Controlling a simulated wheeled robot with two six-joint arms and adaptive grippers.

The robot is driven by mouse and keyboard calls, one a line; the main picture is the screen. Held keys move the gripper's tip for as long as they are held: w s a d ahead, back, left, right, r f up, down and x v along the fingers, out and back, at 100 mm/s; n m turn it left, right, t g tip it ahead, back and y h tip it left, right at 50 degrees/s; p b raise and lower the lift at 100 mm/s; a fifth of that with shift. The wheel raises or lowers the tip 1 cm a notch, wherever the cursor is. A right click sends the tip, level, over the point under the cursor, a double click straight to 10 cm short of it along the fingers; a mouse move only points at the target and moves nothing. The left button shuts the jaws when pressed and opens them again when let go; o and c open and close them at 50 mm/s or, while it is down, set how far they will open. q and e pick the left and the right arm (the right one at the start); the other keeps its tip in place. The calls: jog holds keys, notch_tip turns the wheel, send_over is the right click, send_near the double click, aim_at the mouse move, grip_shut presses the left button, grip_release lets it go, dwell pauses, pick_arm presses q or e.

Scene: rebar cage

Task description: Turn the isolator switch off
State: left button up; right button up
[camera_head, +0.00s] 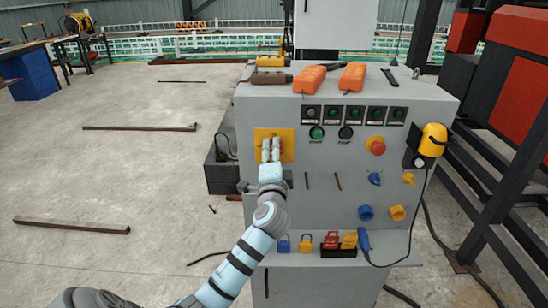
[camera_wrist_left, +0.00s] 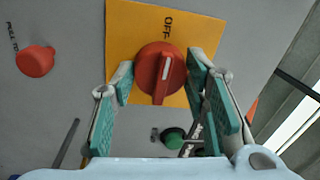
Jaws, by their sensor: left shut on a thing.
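The isolator switch is a round red knob (camera_wrist_left: 152,72) with a raised grip bar and a white mark, on a yellow plate (camera_wrist_left: 128,32). In the left wrist view the bar runs nearly upright, its white mark toward the top, where the word OFF is printed. My left gripper (camera_wrist_left: 162,72) has its two teal-padded fingers on either side of the knob and is shut on it. In the head view the yellow plate (camera_head: 261,134) is at the upper left of the grey panel, and my left gripper (camera_head: 271,150) hides most of the knob. My right gripper is not in view.
The grey cabinet (camera_head: 330,200) carries a row of green buttons, a red emergency stop (camera_head: 377,147), blue and yellow sockets and a yellow lamp (camera_head: 433,140). Padlocks stand on its lower ledge. Orange pendants (camera_head: 309,79) lie on top. Open floor lies left.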

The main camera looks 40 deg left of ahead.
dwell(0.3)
pick_arm(q)
jog(key=o, duration=1.2)
jog(key=shift+c, duration=0.2)
jog(key=v, duration=1.2)
jog(key=shift+w, duration=0.1)
